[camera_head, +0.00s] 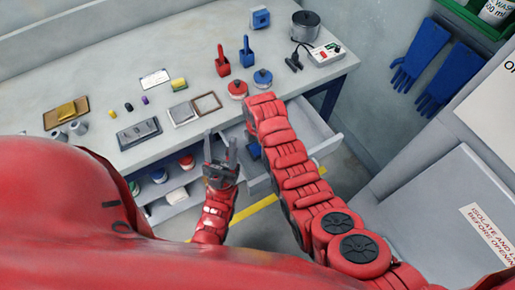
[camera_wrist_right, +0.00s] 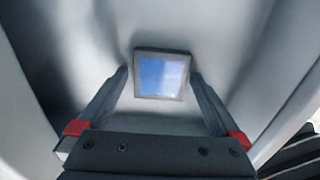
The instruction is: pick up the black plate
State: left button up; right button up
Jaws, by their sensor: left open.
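A dark grey rectangular slab (camera_head: 139,132) lies flat near the front edge of the bench; it is the darkest flat piece I see, but I cannot tell for sure that it is the black plate. My left gripper (camera_head: 222,150) is open and empty, fingers up, in front of the bench, to the right of the slab. My right gripper does not show in the head view, where the arm's far end hides it. In the right wrist view my right gripper (camera_wrist_right: 160,76) has its fingers apart, with a small grey-framed square with a blue face (camera_wrist_right: 162,75) between and beyond their tips.
An open drawer (camera_head: 318,132) juts out below the bench (camera_head: 100,85), with a blue item (camera_head: 253,150) inside. Red and blue scoops (camera_head: 222,65) (camera_head: 246,52) stand further back.

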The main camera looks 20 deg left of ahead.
grip_shut()
dwell(0.3)
jog(key=shift+r, duration=0.15)
